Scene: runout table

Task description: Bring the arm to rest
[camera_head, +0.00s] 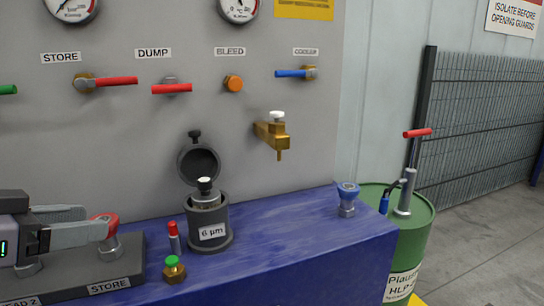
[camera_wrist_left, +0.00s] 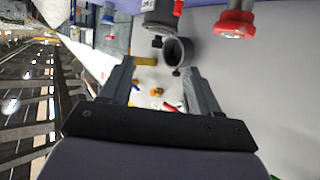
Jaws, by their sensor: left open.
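My left gripper (camera_head: 92,222) reaches in from the left in the head view, above a dark block labelled STORE (camera_head: 105,285). Its two fingers are apart. In the left wrist view the open fingers (camera_wrist_left: 157,65) have nothing between them but the panel and its fittings farther off. A red-topped metal fitting (camera_head: 105,220) stands on the block by the fingertips and is partly covered by a finger. It also shows in the left wrist view (camera_wrist_left: 235,22), to one side of the fingers. My right gripper is in neither view.
A brass tap (camera_head: 272,135) juts from the panel. A green drum (camera_head: 412,235) stands right.

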